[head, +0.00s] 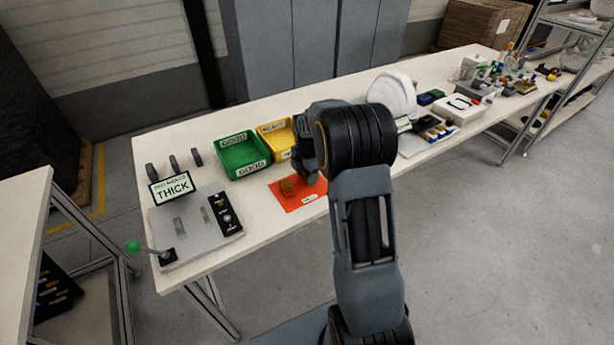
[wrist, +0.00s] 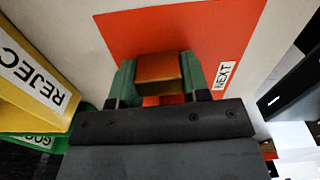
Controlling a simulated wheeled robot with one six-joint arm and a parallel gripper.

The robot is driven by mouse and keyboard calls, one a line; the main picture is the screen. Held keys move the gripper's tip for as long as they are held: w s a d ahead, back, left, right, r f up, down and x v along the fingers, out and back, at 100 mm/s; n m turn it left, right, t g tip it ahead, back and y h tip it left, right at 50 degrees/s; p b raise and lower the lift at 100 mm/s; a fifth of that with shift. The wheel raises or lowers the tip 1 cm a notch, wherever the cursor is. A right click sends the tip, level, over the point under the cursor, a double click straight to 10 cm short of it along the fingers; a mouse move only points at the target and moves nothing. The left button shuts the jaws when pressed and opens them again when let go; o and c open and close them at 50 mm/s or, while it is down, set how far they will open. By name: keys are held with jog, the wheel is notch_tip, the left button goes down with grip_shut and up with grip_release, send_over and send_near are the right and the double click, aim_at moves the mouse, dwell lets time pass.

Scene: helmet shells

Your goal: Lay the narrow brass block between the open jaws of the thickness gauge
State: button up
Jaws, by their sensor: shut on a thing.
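The brass block (wrist: 160,72) is gripped between the two green fingers of my gripper (wrist: 158,82) in the wrist view, over the orange mat (wrist: 120,38). In the head view my gripper (head: 299,184) is low over the same mat, and the block (head: 287,188) shows small at its fingertips. I cannot tell whether the block touches the mat.
A sign (head: 173,187) reading THICK stands behind the gauge. A green-knobbed lever (head: 134,246) sticks out at its front left. Green (head: 243,155) and yellow (head: 275,140) bins stand behind the mat. A white helmet shell (head: 391,93) stands right of my arm. Bare tabletop separates gauge and mat.

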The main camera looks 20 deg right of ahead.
jog(key=shift+c, duration=1.3)
jog(key=shift+r, duration=0.1)
